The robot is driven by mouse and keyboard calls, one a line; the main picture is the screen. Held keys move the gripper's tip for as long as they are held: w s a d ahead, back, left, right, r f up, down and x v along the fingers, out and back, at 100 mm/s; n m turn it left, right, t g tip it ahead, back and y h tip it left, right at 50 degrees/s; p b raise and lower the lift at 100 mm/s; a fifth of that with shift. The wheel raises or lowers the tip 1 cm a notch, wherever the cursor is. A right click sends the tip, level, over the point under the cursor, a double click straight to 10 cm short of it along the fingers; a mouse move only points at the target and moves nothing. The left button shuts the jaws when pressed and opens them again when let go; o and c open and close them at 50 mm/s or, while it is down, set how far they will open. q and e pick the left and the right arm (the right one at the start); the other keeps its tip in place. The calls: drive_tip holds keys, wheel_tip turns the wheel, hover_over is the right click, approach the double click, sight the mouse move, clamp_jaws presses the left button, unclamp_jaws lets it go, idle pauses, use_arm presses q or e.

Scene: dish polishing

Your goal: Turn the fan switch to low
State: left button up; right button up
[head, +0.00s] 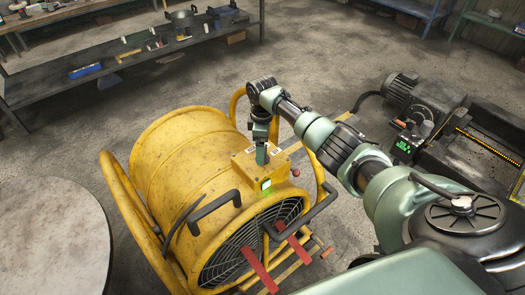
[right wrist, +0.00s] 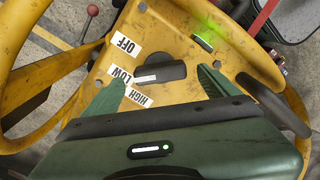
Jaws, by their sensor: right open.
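The yellow drum fan (head: 185,150) stands on the floor in the head view, with a control box on top. In the right wrist view, the black fan switch (right wrist: 165,72) lies roughly crosswise. Its white mark is at its left end, beside the LOW label (right wrist: 121,75). The OFF label (right wrist: 126,45) is above and the HIGH label (right wrist: 137,96) below. My right gripper (right wrist: 160,78) is open, with one green finger on each side of the switch; contact is not clear. In the head view my right gripper (head: 262,154) reaches down to the box. My left gripper is not in view.
A green light (right wrist: 203,42) glows on the box. Black handles (head: 214,207) and yellow tube rails (head: 113,185) surround the fan. A round table (head: 50,235) stands left, a dark bench (head: 140,62) behind, and a motor machine (head: 425,110) right.

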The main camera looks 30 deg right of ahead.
wheel_tip(320, 180, up, 5)
drive_tip(key=shift+r, duration=0.15)
idle(0.6)
